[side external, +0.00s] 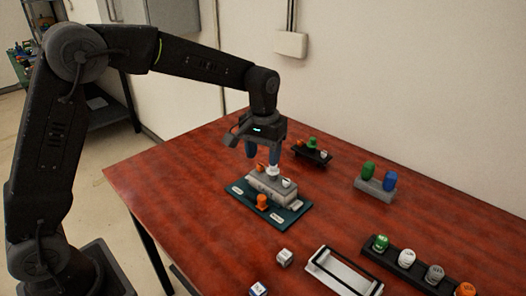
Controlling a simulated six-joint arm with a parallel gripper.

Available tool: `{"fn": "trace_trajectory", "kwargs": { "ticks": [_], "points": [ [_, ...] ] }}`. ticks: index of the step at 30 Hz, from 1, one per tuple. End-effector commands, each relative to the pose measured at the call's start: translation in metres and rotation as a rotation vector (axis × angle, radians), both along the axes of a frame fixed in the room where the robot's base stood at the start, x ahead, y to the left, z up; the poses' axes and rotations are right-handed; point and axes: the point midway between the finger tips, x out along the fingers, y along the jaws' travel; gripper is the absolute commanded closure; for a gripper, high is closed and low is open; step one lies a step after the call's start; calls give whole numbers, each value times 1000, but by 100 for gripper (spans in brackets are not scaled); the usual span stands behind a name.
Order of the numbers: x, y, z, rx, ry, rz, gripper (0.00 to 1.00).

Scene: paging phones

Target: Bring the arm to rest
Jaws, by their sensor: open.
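My gripper (264,153) points down from my black arm above the middle of the red-brown table (166,190). Its blue fingers are open. Below it stands a grey block (270,193) with small white and orange pieces on top, set on a dark green base plate (288,221). The fingertips are close above the pieces on the block; I cannot tell whether they touch any. An orange piece (262,202) stands at the front of the base plate.
A black rack (312,155) with small pieces stands behind. A grey holder (375,186) carries green and blue pieces. At the front right are a white tray with a black handle (341,276), a long black rack (409,270) and white cubes (285,257). The table's left part is clear.

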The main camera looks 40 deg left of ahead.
Motion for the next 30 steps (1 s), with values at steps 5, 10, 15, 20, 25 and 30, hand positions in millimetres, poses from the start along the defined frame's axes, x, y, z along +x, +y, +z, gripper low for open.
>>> {"fn": "trace_trajectory", "kwargs": {
  "ticks": [5, 10, 15, 20, 25, 30],
  "points": [
    [0, 0, 4, 0, 1, 0, 47],
    [0, 0, 4, 0, 1, 0, 47],
    [-10, 2, 17, -1, -24, -11, 47],
    [-48, 8, 52, -2, -102, -48, 47],
    [-104, 16, 83, 4, -204, -103, 47],
    [-161, 22, 96, 18, -307, -156, 47]
  ]
}}
